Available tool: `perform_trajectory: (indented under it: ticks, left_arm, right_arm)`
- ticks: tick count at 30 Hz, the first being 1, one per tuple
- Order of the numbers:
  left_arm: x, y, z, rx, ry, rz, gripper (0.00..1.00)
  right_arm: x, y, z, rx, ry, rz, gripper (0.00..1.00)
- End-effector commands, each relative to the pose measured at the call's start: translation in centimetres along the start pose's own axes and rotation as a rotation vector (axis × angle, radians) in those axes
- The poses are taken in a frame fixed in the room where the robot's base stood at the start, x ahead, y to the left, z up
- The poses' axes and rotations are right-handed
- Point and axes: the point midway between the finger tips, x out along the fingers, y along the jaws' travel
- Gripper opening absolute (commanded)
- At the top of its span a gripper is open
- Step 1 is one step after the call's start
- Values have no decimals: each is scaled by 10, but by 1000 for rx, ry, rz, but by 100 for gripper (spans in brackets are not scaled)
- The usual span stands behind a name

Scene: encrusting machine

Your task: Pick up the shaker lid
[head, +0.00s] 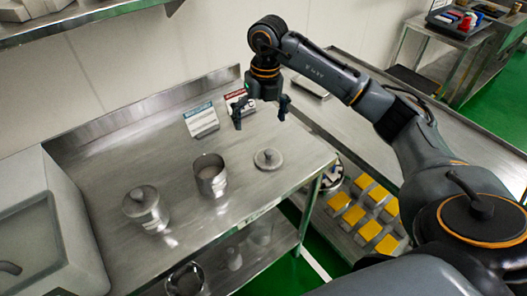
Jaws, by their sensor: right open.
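A round metal lid with a small knob (268,158) lies flat on the steel table, near its right edge; I take it for the shaker lid. An open metal canister (210,176) stands just left of it, with pale contents inside. A second metal canister (146,208) further left has a knobbed lid on it. My right gripper (260,115) is open and empty. It points down above the table, behind the loose lid in the picture and apart from it. My left gripper is not in view.
Two small labelled boxes, one blue-topped (201,121) and one red-topped (238,102), stand near the back, close to my right gripper. A large grey machine (42,235) is at the left. Several yellow-topped items (365,208) sit low at the right. The table's front middle is clear.

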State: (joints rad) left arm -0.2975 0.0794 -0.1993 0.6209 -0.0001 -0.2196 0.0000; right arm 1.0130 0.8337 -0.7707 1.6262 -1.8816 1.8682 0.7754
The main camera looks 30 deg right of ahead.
Motion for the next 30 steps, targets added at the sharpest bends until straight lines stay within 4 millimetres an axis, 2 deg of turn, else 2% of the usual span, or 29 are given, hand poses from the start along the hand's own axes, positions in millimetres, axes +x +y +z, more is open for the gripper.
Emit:
perform_trajectory:
  ticks: [1, 5, 15, 23, 28, 30]
  left_arm:
    - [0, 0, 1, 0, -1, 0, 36]
    - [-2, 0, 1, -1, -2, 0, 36]
    - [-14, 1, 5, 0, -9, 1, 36]
    - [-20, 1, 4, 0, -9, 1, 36]
    - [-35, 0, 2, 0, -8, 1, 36]
    - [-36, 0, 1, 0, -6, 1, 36]
  right_arm:
    - [-5, -12, 1, 23, 2, -43, 100]
    - [-1, -26, 0, 50, 11, -90, 100]
    - [61, -30, -1, 47, 11, -87, 100]
    - [80, -32, -1, 45, 10, -86, 100]
    - [104, -36, -4, 46, 13, -85, 100]
    - [115, -36, -3, 46, 10, -85, 100]
